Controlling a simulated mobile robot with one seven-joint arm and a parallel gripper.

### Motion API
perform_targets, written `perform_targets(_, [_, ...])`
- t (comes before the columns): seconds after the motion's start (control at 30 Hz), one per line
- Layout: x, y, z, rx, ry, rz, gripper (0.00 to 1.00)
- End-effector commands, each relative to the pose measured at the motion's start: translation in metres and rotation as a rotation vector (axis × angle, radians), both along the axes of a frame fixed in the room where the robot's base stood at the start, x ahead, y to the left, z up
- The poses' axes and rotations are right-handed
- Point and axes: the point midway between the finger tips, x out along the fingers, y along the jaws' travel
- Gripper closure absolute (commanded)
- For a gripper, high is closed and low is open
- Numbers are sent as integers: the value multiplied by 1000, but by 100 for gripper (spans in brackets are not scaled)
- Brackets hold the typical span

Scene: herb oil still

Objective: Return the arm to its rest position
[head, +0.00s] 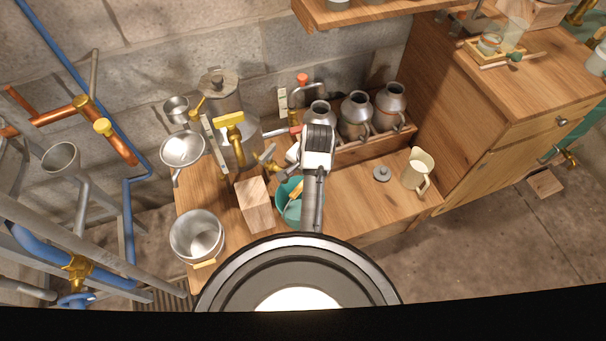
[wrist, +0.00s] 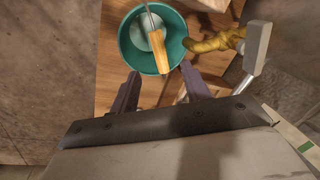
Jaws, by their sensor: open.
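My gripper (wrist: 166,92) is in the wrist view with its two dark fingers apart and nothing between them. Its fingertips point toward a teal bowl (wrist: 178,33), which lies just beyond them. A wooden-handled tool (wrist: 159,52) stands in the bowl, its handle leaning over the rim. In the head view my arm reaches out over the wooden bench (head: 345,205), and its white wrist part hides the gripper's fingers. The teal bowl (head: 283,203) shows partly there, just left of my arm.
A wooden block (head: 252,204) and a steel pot (head: 197,236) stand left of the bowl. Several metal cans (head: 356,112) stand in a crate. A cream mug (head: 418,170) is at right.

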Motion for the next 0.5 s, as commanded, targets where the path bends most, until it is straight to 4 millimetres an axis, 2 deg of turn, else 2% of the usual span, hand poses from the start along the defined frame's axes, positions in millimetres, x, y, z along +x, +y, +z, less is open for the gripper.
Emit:
perform_targets(0.13, [-1,-1,7,0,0,0,53])
perform_targets(0.5, [-1,-1,7,0,0,0,53])
